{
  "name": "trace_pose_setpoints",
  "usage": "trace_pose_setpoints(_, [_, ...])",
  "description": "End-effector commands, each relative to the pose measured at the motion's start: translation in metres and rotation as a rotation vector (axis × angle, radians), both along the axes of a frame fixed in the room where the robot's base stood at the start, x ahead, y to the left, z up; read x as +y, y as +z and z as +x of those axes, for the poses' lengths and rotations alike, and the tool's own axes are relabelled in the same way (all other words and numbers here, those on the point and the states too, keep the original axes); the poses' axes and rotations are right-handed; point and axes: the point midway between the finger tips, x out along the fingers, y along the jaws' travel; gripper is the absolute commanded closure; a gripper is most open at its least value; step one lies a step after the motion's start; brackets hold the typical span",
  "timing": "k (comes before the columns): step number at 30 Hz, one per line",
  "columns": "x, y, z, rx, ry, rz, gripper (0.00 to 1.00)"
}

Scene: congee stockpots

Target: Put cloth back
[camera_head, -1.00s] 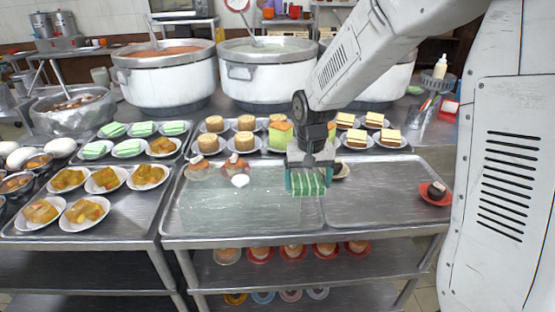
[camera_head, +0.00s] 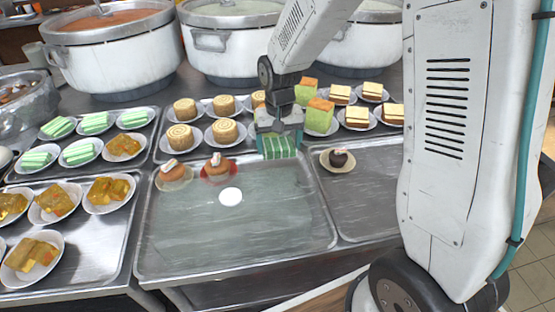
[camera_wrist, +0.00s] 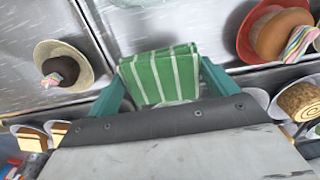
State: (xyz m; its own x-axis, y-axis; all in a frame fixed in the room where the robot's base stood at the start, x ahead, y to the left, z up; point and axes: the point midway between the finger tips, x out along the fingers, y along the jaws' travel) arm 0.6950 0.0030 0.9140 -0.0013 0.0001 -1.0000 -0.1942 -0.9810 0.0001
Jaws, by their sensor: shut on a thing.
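The cloth (camera_head: 278,147) is green with white stripes and folded. My gripper (camera_head: 279,134) is shut on it, above the back edge of the metal trays. In the wrist view the cloth (camera_wrist: 162,74) sits between the two teal fingers of my gripper (camera_wrist: 160,84), with the trays behind it. I cannot tell how high the cloth is above the tray.
The left tray (camera_head: 290,240) holds two cupcakes (camera_head: 218,165) and a white disc (camera_head: 230,196). A chocolate cake (camera_head: 338,158) stands on the right tray. Plated cakes (camera_head: 223,130) line the back, before large pots (camera_head: 112,55). The left tray's front is clear.

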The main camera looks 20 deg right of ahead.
Motion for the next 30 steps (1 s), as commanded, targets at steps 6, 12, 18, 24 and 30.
trace_pose_setpoints(6, [0.001, -0.028, 0.000, 0.001, 0.001, 0.000, 0.43])
trace_pose_setpoints(12, [-0.001, -0.049, 0.000, 0.002, -0.001, -0.001, 0.43])
trace_pose_setpoints(18, [-0.002, -0.066, 0.000, -0.001, -0.003, 0.000, 0.43])
trace_pose_setpoints(24, [-0.002, -0.066, 0.000, -0.001, -0.003, 0.000, 0.43])
trace_pose_setpoints(30, [-0.002, -0.068, 0.000, -0.001, -0.002, 0.000, 0.00])
